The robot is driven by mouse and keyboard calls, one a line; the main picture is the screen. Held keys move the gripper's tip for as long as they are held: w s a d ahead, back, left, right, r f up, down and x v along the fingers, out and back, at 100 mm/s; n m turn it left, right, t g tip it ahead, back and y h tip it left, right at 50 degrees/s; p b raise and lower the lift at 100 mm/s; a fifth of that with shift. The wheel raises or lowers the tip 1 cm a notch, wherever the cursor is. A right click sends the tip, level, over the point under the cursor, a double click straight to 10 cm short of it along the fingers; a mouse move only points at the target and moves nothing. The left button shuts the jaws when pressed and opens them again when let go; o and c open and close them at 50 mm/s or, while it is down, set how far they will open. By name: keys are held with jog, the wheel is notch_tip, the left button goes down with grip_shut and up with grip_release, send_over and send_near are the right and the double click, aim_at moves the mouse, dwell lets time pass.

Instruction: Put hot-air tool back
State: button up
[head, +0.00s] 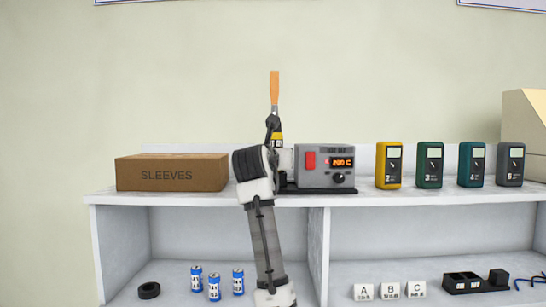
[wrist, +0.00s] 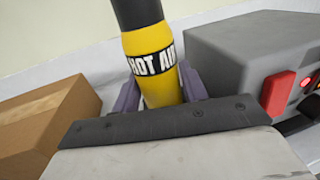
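The hot-air tool stands upright in the head view, with an orange upper part (head: 274,88) above a black section and a yellow body. In the wrist view its yellow body (wrist: 158,88) shows a HOT AIR label and a black part above. My gripper (wrist: 160,92) has a purple finger on each side of the yellow body and appears shut on it. In the head view my gripper (head: 275,143) is partly hidden by my wrist. The grey hot-air station (head: 318,177) is just right of it, with a red switch and lit display. Any holder is hidden.
A brown SLEEVES box (head: 172,173) is close on the left. Yellow (head: 388,166), green, teal and grey meters stand right on the shelf top (head: 365,199). Blue cells (head: 214,287), a black ring (head: 149,290), lettered blocks (head: 390,290) and a black tray (head: 465,283) lie below.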

jog(key=o, duration=0.3)
jog(key=shift+o, duration=0.2)
jog(key=s+a+b, duration=0.2)
jog(key=s+b, duration=0.4)
jog(key=s, duration=0.6)
jog(key=shift+a, duration=0.2)
jog(key=shift+w, duration=0.1)
